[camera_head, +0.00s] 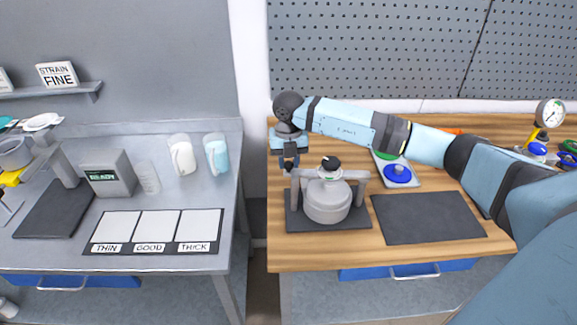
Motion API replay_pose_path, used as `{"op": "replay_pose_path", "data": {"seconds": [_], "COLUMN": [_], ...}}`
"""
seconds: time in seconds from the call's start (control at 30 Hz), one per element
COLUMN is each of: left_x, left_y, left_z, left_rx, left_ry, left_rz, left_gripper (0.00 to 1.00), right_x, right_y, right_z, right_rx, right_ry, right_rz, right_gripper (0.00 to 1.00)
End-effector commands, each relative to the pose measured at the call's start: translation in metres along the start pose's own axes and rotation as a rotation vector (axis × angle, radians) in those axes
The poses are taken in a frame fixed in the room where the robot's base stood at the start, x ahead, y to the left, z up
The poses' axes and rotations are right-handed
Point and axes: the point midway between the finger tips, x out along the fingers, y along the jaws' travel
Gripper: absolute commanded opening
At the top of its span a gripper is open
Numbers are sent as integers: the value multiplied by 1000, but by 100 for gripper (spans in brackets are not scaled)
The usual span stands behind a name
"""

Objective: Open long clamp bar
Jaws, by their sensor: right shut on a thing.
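The long clamp bar (350,174) is a light grey bar across the upper part of a frame that stands around a grey metal drum (327,204). The drum has a black knob (331,163) on top and sits on a dark base plate. My right gripper (290,165) points down at the left end of the bar. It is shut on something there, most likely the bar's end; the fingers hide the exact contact. My left gripper is not in view.
A dark mat (427,218) lies right of the drum. Behind it is a tray with a blue round part (397,173). My right arm spans above the wooden bench (300,250). A gap separates it from the grey table (60,256) holding cups and a labelled mat (155,230).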

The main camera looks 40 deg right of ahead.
Motion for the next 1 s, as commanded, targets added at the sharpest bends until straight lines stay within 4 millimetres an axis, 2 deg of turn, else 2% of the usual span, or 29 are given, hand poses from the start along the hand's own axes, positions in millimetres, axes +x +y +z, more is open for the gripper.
{"op": "replay_pose_path", "data": {"seconds": [0.23, 0.47, 0.7, 1.0], "left_x": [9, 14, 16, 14], "left_y": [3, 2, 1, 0], "left_z": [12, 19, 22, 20], "left_rx": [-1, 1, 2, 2], "left_ry": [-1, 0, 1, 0], "left_rz": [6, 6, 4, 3], "left_gripper": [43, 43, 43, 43], "right_x": [1, 0, -1, -2], "right_y": [-10, -32, -63, -112], "right_z": [42, 84, 121, 156], "right_rx": [199, 419, 647, 932], "right_ry": [-1, -1, -2, -1], "right_rz": [2, 2, 2, 1], "right_gripper": [0, 0, 0, 0]}}
